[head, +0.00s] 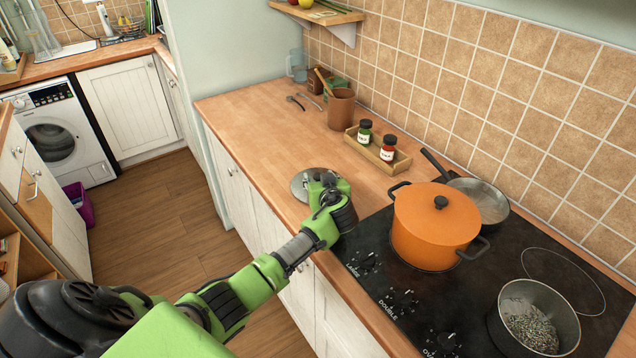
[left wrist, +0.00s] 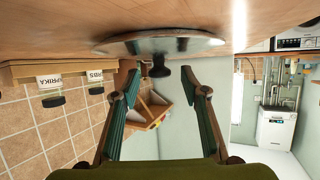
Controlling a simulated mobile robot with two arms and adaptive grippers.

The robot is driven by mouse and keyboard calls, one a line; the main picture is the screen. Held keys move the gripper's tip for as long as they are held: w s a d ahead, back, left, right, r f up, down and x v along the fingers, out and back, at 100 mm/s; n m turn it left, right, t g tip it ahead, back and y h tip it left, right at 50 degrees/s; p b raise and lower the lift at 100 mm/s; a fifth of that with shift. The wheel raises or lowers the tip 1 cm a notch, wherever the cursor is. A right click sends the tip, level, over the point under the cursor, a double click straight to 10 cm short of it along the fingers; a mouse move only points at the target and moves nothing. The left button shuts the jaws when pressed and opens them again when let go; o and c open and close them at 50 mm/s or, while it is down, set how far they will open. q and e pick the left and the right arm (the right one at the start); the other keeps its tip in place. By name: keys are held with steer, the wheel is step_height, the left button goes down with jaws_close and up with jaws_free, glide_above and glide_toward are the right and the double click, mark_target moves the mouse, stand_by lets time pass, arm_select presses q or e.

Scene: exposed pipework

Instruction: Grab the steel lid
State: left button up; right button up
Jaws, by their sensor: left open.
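The steel lid (head: 301,184) lies flat on the wooden counter near its front edge, left of the stove. In the left wrist view, which is upside down, the lid (left wrist: 178,42) shows its rim and a dark knob (left wrist: 155,68). My left gripper (head: 322,188) is over the lid's right part in the head view and hides some of it. In the left wrist view my left gripper (left wrist: 158,78) is open and empty, with its two fingers on either side of the knob's line. I cannot tell if the fingertips have reached the knob. My right gripper is not in view.
An orange pot (head: 432,228), a frying pan (head: 482,198) and a saucepan (head: 537,318) stand on the stove (head: 410,310). A wooden tray (head: 367,153) with two spice jars is behind the lid. The counter left of the lid (head: 255,130) is clear.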

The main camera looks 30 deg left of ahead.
arm_select(q)
jaws_close()
steer(key=shift+w+r, duration=0.1)
steer(key=shift+r, duration=0.1)
